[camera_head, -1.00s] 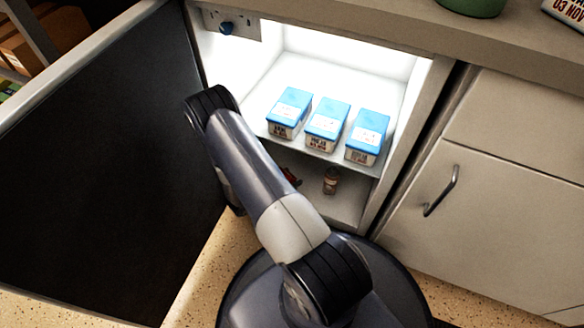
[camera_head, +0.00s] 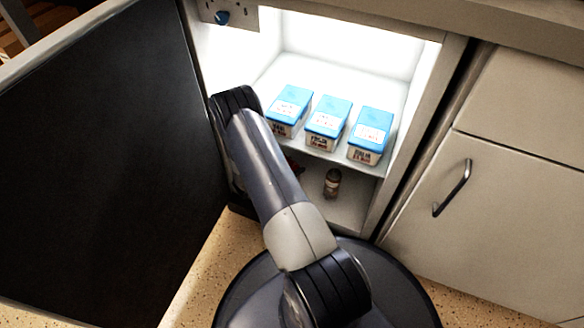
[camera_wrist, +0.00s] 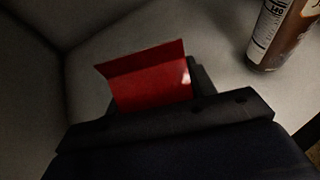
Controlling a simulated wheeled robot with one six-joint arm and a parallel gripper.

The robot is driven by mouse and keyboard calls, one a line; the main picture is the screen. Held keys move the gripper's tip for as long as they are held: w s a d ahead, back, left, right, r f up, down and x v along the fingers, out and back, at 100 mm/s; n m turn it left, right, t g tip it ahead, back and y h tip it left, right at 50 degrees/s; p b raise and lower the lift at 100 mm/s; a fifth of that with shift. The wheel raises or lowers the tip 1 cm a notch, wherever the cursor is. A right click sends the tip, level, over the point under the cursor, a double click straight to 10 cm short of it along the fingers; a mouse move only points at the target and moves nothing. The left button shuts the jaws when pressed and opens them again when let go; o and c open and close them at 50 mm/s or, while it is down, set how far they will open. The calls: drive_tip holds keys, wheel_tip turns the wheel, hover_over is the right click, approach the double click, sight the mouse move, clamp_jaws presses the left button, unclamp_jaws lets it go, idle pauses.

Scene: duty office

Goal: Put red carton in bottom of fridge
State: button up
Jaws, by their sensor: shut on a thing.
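The red carton (camera_wrist: 152,85) is between the jaws of my gripper (camera_wrist: 155,100) in the wrist view, and the gripper is shut on it. The carton is over the pale floor of the fridge's bottom compartment (camera_wrist: 100,45); I cannot tell whether it touches that floor. In the head view the fridge (camera_head: 376,200) stands open, and a bit of the red carton (camera_head: 293,167) shows beside my arm under the shelf. My gripper is hidden there behind my arm.
A brown bottle (camera_head: 332,183) stands in the bottom compartment, right of the carton; it also shows in the wrist view (camera_wrist: 280,32). Three blue-topped cartons (camera_head: 328,122) stand on the shelf above. The open dark door (camera_head: 100,150) is at left, a closed cabinet (camera_head: 500,200) at right.

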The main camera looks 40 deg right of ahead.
drive_tip(key=o, duration=1.2)
drive_tip(key=shift+f, duration=0.1)
drive_tip(key=shift+c, duration=0.2)
drive_tip(key=shift+a+r, duration=0.3)
drive_tip(key=shift+r, duration=0.05)
drive_tip(key=p+v, duration=0.4)
drive_tip(key=v, duration=0.7)
drive_tip(key=shift+a, duration=0.15)
drive_tip(key=shift+s, duration=0.1)
